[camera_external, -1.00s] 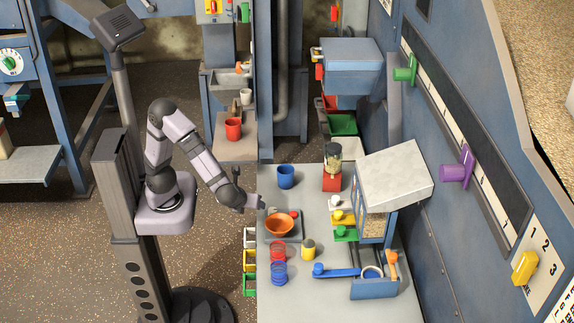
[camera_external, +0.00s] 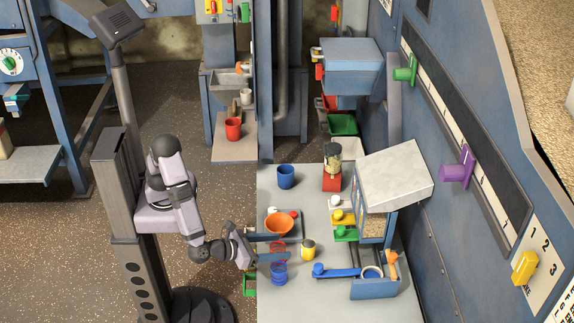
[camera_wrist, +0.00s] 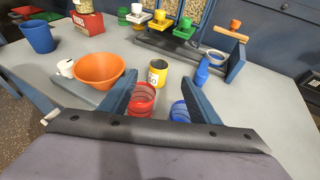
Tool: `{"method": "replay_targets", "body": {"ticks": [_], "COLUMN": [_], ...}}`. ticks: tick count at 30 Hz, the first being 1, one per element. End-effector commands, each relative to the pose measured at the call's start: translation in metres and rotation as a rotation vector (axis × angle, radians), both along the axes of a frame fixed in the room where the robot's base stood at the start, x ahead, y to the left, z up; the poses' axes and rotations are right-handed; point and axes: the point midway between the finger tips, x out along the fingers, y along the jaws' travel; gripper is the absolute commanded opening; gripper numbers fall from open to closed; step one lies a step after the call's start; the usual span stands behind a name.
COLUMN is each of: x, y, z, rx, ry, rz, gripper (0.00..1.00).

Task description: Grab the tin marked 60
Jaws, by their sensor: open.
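A yellow tin (camera_external: 308,251) with a pale band stands upright on the grey table. In the wrist view the yellow tin (camera_wrist: 158,70) shows a label with dark marks, too small to read surely as 60. My gripper (camera_external: 287,247) is open and empty at the table's left side, its jaws pointing right toward the tin. In the wrist view the tin appears beyond and between the two blue fingers of my gripper (camera_wrist: 159,88), apart from them.
A red ringed object (camera_wrist: 143,98) and a blue ringed object (camera_wrist: 180,112) lie close to the fingers. An orange bowl (camera_external: 279,224) is behind left. A blue-handled crank (camera_external: 338,272) is right of the tin. A blue cup (camera_external: 286,176) stands farther back.

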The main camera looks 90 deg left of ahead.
Motion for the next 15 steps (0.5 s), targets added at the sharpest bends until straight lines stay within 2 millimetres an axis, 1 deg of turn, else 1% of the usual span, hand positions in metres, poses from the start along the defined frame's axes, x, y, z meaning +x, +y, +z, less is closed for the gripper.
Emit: {"method": "replay_targets", "body": {"ticks": [1, 6, 10, 15], "x": [0.007, 0.028, 0.037, 0.04], "y": [0.004, 0.013, 0.016, 0.017], "z": [-0.002, -0.011, -0.014, -0.016], "rx": [0.003, 0.002, 0.001, -0.001], "ry": [0.0, 0.001, 0.001, 0.001], "rz": [0.004, 0.004, 0.003, 0.001], "gripper": [0.56, 0.56, 0.56, 0.56]}}
